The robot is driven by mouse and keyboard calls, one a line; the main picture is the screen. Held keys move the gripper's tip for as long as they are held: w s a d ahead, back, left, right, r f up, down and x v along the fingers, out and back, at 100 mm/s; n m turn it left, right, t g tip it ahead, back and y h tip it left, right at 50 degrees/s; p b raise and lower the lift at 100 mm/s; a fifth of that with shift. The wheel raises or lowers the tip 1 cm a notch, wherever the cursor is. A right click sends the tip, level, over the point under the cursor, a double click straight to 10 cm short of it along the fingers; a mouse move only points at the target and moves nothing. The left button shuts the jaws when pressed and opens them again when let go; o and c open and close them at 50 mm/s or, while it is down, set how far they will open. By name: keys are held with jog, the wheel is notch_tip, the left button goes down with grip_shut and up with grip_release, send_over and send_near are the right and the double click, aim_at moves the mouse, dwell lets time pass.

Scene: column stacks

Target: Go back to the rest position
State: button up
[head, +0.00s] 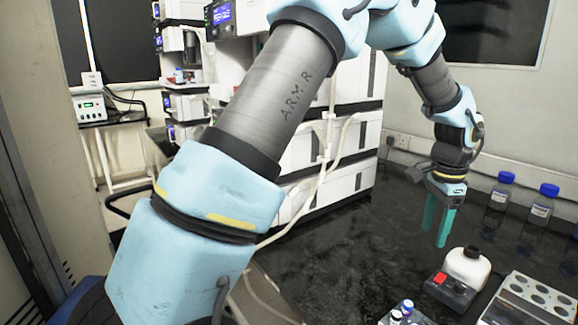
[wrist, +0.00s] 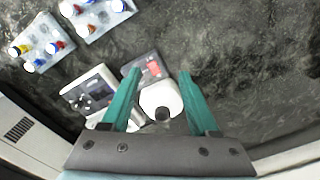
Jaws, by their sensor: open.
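My gripper (head: 438,222) has teal fingers and points down above the black bench (head: 345,225). In the wrist view the two fingers of my gripper (wrist: 158,82) stand apart with nothing held between them. In the wrist view the white bottle (wrist: 160,98) shows beyond and between the fingers. My arm arches across the head view and hides part of the bench and equipment.
Two blue-capped bottles (head: 501,192) stand toward the wall. Stacked white instruments (head: 350,100) stand behind my arm. The bench's middle is clear.

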jog(key=w+a+r+n, duration=0.1)
jog(key=w+a+n, duration=0.25)
jog(key=a, duration=0.85)
jog(key=w+a+r+n, duration=0.1)
jog(key=w+a+n, duration=0.3)
jog(key=a, duration=0.9)
jog(key=s+a+n, duration=0.4)
jog(key=a, duration=0.4)
jog(key=s+a+f+n+t, duration=0.1)
jog(key=s+a+n, duration=0.3)
jog(key=a, duration=0.5)
jog(key=shift+s+a+n, duration=0.15)
jog(key=shift+s+n, duration=0.05)
jog(key=shift+n, duration=0.55)
